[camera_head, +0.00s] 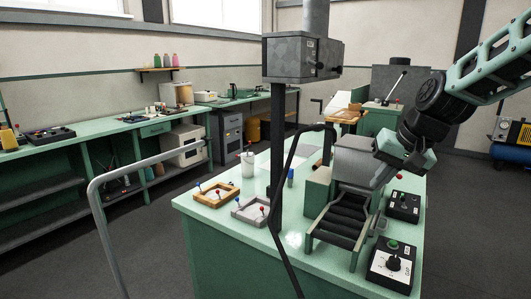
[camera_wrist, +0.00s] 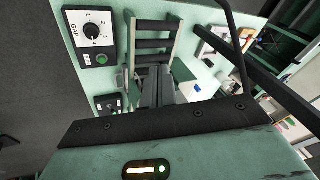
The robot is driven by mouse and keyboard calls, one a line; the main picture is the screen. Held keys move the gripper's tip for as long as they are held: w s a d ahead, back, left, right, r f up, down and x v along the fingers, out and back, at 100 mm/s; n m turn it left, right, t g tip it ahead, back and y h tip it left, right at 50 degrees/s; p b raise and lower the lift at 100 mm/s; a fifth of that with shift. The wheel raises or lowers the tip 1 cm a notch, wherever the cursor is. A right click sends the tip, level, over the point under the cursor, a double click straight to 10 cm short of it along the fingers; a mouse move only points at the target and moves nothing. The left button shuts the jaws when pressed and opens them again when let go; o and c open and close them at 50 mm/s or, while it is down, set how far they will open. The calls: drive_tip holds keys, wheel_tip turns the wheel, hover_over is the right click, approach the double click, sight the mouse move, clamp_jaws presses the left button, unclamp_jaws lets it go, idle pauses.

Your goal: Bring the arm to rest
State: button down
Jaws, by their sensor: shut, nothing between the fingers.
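My arm comes in from the upper right in the head view. My gripper (camera_head: 379,181) points down and to the left over the right part of the green workbench (camera_head: 225,233), near the grey machine with the roller bed (camera_head: 340,222). In the wrist view my gripper (camera_wrist: 157,82) is shut, its fingers together and empty. The rollers (camera_wrist: 154,45) lie beyond the fingertips there. Whether the fingertips touch anything is hard to tell, but I see no contact.
Two control boxes, one with a large knob (camera_head: 393,264) and a smaller one (camera_head: 403,206), stand right of the rollers. A wooden tray (camera_head: 217,194) and grey tray (camera_head: 240,213) lie at left. A dark post (camera_head: 277,130) rises mid-bench. A grey rail (camera_head: 101,215) stands left; floor beyond is clear.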

drive_tip(key=s+a+f+n+g, duration=0.2)
drive_tip(key=s+a+f+n, duration=0.1)
drive_tip(key=s+a, duration=0.65)
drive_tip(key=s+a+f+n+g+h, duration=0.1)
drive_tip(key=s+f+n, duration=0.1)
drive_tip(key=s, duration=0.8)
drive_tip(key=s+a+f+n+g+h, duration=0.1)
drive_tip(key=s+f+n, duration=0.2)
drive_tip(key=s, duration=0.8)
drive_tip(key=shift+s+f+n+h, duration=0.15)
drive_tip(key=shift+f+n+h, duration=0.15)
drive_tip(key=shift+n, duration=0.8)
